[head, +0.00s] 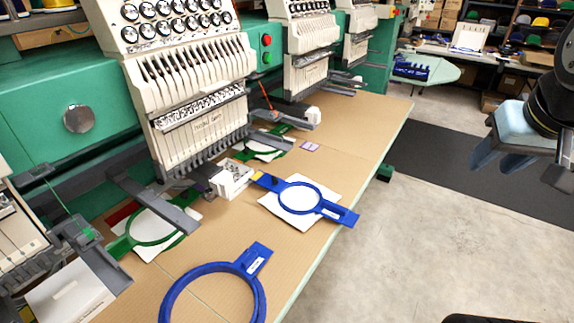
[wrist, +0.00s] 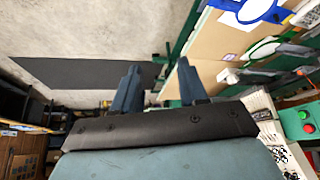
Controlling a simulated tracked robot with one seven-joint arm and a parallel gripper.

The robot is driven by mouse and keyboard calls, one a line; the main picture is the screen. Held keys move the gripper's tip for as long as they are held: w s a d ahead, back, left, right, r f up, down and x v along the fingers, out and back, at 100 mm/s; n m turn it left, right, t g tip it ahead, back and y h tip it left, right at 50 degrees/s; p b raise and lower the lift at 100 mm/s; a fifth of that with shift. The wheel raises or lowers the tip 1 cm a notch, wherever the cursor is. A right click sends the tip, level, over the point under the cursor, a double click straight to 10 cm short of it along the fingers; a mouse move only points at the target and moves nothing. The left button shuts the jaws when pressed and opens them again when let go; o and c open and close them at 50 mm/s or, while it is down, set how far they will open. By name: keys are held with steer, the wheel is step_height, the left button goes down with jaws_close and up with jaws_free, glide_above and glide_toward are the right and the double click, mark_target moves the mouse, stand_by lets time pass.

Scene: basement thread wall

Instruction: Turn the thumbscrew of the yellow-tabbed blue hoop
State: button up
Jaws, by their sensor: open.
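The yellow-tabbed blue hoop (head: 335,212) lies flat on the tan table in the head view, around white cloth. Its yellow tab (head: 266,180) points left toward a small white box; its blue arm points right to the table's edge. Its thumbscrew is too small to make out. A blue hoop (wrist: 224,4) on white cloth is partly cut off at the top of the wrist view. My gripper (head: 497,160) is open and empty at the right, out over the floor, well apart from the hoop. Its two fingers also show in the wrist view (wrist: 158,78).
A larger blue hoop (head: 167,303) lies at the near table edge. Green hoops (head: 120,246) sit under the embroidery machines (head: 195,90) along the back. A white box (head: 232,180) stands left of the yellow tab. The floor between gripper and table (head: 345,170) is clear.

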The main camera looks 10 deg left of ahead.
steer(key=shift+a, duration=0.2)
steer(key=shift+o, duration=1.4)
steer(key=shift+w+a, duration=0.2)
steer(key=shift+w, duration=0.1)
steer(key=w+a+f+m+g+y, duration=0.45)
steer(key=w+a+f, duration=0.25)
steer(key=w+a, duration=0.5)
steer(key=w+a+f+m+g+y, duration=0.3)
steer(key=w+a+f+g, duration=0.45)
steer(key=w, duration=0.75)
steer(key=m+g+y, duration=0.2)
steer(key=m+y, duration=0.1)
steer(key=y, duration=0.1)
glide_toward(280, 182)
steer(key=shift+h, duration=0.25)
steer(key=s+a, duration=0.1)
steer(key=a, duration=0.1)
steer(key=s+a, duration=0.2)
steer(key=a, duration=0.1)
steer(key=s+a, duration=0.2)
steer(key=shift+s+a+f, duration=0.2)
steer(key=shift+s+a, duration=0.05)
steer(key=shift+a, duration=0.15)
steer(key=shift+c, duration=0.3)
